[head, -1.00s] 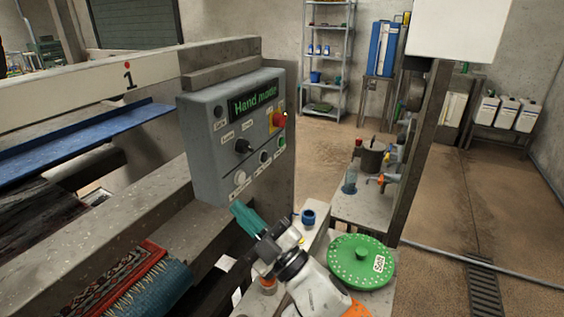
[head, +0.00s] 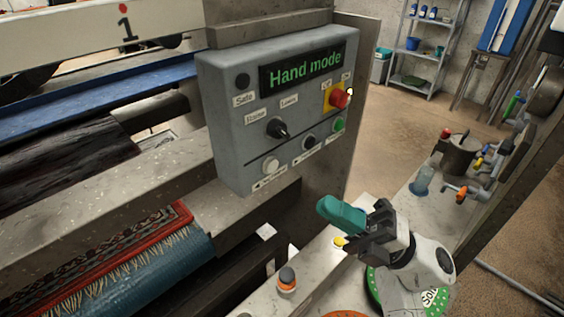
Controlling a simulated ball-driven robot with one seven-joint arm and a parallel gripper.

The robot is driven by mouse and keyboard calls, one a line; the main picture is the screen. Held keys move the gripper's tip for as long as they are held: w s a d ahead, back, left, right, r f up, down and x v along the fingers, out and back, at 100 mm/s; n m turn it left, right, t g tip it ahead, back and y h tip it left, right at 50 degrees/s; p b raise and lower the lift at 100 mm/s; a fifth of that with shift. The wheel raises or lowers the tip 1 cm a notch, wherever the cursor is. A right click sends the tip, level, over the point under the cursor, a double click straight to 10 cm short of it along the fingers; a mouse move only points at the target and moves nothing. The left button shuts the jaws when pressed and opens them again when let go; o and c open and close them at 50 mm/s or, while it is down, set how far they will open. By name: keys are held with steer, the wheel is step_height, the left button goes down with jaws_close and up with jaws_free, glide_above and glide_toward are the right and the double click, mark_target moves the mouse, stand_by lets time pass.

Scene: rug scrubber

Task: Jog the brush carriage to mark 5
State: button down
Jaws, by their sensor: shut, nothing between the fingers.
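The grey control box (head: 265,110) shows "Hand mode" on its green display (head: 302,70). Its front has a black selector knob (head: 278,129), a red mushroom button (head: 339,96) on yellow, a white button (head: 270,165), a black button (head: 308,142) and a green button (head: 338,124). My gripper (head: 328,207), with teal fingers, is shut and empty. It appears below and right of the box, apart from the buttons. I cannot make out the brush carriage or mark 5.
A red patterned rug (head: 140,245) with fringe lies over a blue roller at lower left. A blue trough (head: 90,105) runs behind it. A grey post stands behind the box. A bench at right holds a pot (head: 460,155) and bottles. A green lid sits below my gripper.

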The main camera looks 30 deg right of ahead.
steer(key=b, duration=0.1)
glide_toward(272, 166)
steer(key=w+a+r, duration=0.1)
steer(key=a+r, duration=0.3)
steer(key=shift+a, duration=0.35)
steer(key=shift+w, duration=0.1)
stand_by(1.8)
steer(key=shift+w+a+b, duration=0.15)
steer(key=shift+w+b, duration=0.2)
steer(key=shift+b, duration=0.05)
steer(key=shift+w+a, duration=0.1)
steer(key=shift+w, duration=0.25)
stand_by(2.4)
stand_by(0.5)
steer(key=shift+s+d, duration=0.25)
steer(key=shift+s, duration=0.5)
